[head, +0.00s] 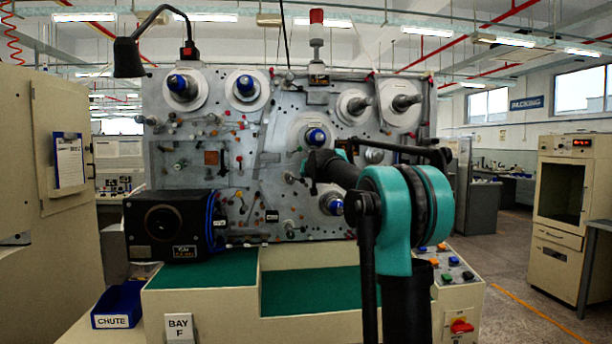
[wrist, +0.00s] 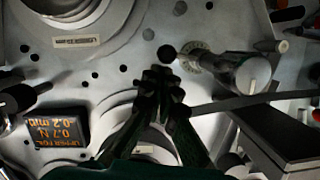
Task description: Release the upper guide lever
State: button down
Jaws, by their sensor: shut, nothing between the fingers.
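My gripper (wrist: 160,78) is shut and empty in the wrist view. Its dark fingertips meet in front of the grey panel (wrist: 115,68), just below a round dark hole. To their right, apart from them, a grey cylindrical handle with a pale round end (wrist: 252,74) sticks out beside a small round printed dial (wrist: 192,58). No readable name marks this handle, so I cannot tell whether it is the upper guide lever. In the head view my gripper (head: 308,172) is at the middle of the spindle panel (head: 270,150); my arm hides part of the panel behind it.
A small display (wrist: 59,128) with orange text sits left of my fingers. A thin dark bar (wrist: 235,103) and a dark box (wrist: 275,140) lie to the right. In the head view, several reels surround my gripper, and a black lamp (head: 127,58) hangs at the upper left.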

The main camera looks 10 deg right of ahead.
jog(key=shift+d+f+m+y, duration=0.1)
jog(key=shift+f+m+y, duration=0.25)
jog(key=shift+m, duration=0.15)
jog(key=f+m, duration=0.2)
jog(key=a+f+m+t+y, duration=0.1)
jog(key=m, duration=0.2)
jog(key=f+m+y, duration=0.1)
jog(key=f+m, duration=0.1)
jog(key=m, duration=0.1)
jog(key=shift+a+f, duration=0.3)
jog(key=shift+f, duration=0.05)
dwell(0.3)
jog(key=shift+a+f, duration=0.1)
dwell(0.5)
